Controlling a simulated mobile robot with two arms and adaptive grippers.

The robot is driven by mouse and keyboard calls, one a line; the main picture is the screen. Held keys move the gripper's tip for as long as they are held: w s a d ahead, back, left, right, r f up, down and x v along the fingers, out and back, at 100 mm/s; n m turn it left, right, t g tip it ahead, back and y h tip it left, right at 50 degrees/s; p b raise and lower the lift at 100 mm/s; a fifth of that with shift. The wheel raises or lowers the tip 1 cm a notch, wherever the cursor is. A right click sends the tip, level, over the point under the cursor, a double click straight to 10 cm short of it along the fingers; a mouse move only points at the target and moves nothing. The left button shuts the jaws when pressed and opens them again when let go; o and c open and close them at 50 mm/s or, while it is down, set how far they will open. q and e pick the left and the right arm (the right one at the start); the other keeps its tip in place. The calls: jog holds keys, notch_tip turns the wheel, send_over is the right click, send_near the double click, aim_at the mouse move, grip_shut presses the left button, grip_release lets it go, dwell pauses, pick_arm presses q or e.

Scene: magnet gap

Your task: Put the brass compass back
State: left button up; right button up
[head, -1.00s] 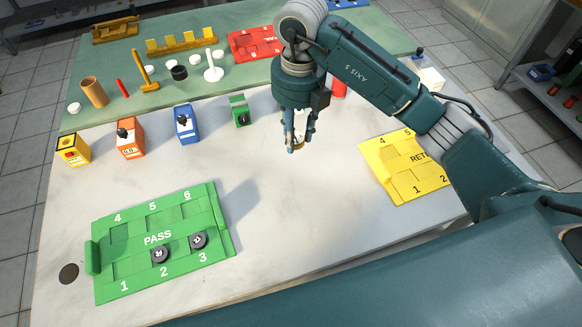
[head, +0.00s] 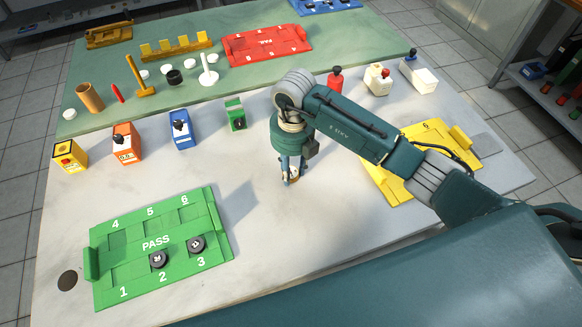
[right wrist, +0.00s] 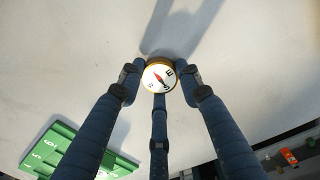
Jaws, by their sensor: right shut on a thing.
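The brass compass (right wrist: 159,76) is round, with a brass rim, a white face and a red needle. In the right wrist view it sits between the fingertips of my right gripper (right wrist: 160,82), which is shut on it. In the head view my right gripper (head: 291,175) points down over the bare middle of the white table, right of the green PASS tray (head: 158,240). The compass is mostly hidden by the fingers there, and I cannot tell how far it is above the table. My left gripper is not in view.
The PASS tray holds two black pieces. A yellow tray (head: 385,184) is partly behind my right arm. Yellow (head: 70,156), orange (head: 128,142) and blue (head: 183,128) boxes and a green block (head: 236,115) line the back. A red tray (head: 266,46) lies on the green mat.

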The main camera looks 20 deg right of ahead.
aim_at(292, 172)
jog(key=shift+f, duration=0.15)
jog(key=o, duration=1.3)
jog(key=shift+c, duration=0.2)
jog(key=shift+r, duration=0.3)
notch_tip(292, 172, up, 12)
jog(key=b, duration=0.1)
jog(key=shift+d+b, duration=0.15)
jog(key=shift+b, duration=0.15)
